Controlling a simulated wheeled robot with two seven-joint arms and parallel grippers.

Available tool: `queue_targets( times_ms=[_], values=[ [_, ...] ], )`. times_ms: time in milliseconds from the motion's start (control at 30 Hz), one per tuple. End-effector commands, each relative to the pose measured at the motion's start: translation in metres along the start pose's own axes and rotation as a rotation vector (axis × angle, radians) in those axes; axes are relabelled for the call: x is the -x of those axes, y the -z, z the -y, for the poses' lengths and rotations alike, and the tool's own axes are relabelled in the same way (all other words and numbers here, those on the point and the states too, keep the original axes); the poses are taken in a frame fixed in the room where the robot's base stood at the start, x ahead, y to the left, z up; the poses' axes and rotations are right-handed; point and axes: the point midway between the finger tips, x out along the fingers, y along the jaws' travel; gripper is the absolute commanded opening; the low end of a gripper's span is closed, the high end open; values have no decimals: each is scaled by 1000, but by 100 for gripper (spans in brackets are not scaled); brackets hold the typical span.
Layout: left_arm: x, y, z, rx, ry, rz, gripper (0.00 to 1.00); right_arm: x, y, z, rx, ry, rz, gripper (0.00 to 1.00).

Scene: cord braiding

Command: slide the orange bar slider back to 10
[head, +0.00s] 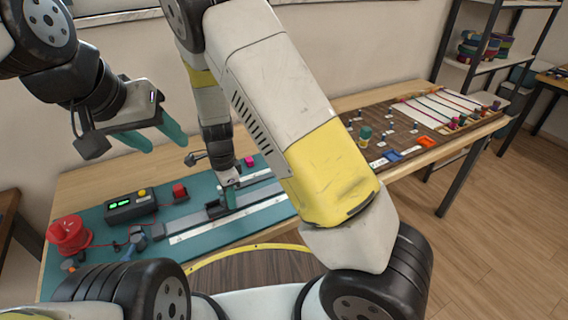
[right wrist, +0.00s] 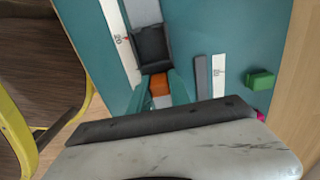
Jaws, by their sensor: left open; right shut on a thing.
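The orange bar slider (right wrist: 159,84) shows in the right wrist view as a small orange block beside a dark carriage block (right wrist: 152,47). My right gripper (right wrist: 159,90) is shut on it, with teal fingers on both sides. In the head view my right gripper (head: 230,198) is low over the rail on the teal mat, and the orange part is hidden there. A white scale strip (right wrist: 119,40) runs beside the rail; its small figures are hard to read. My left gripper (head: 150,130) is open and empty, raised above the mat's back left.
The teal mat (head: 100,220) also holds a black box with a green display (head: 131,206), a red spool (head: 69,234) and a red button (head: 180,191). A green block (right wrist: 260,80) sits beside a second scale strip (right wrist: 218,72). A brown board with cords (head: 410,130) lies at the right.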

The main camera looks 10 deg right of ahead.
Motion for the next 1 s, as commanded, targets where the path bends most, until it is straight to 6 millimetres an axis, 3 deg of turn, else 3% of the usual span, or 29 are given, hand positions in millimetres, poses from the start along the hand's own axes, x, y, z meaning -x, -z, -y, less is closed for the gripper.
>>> queue_targets(
  times_ms=[700,1000],
  values=[
    [0,0,0,0,0,0,52,1,-81,1,4,5,2,0],
    [0,-1,0,3,0,1,52,1,-105,1,5,5,2,0]
  ],
)
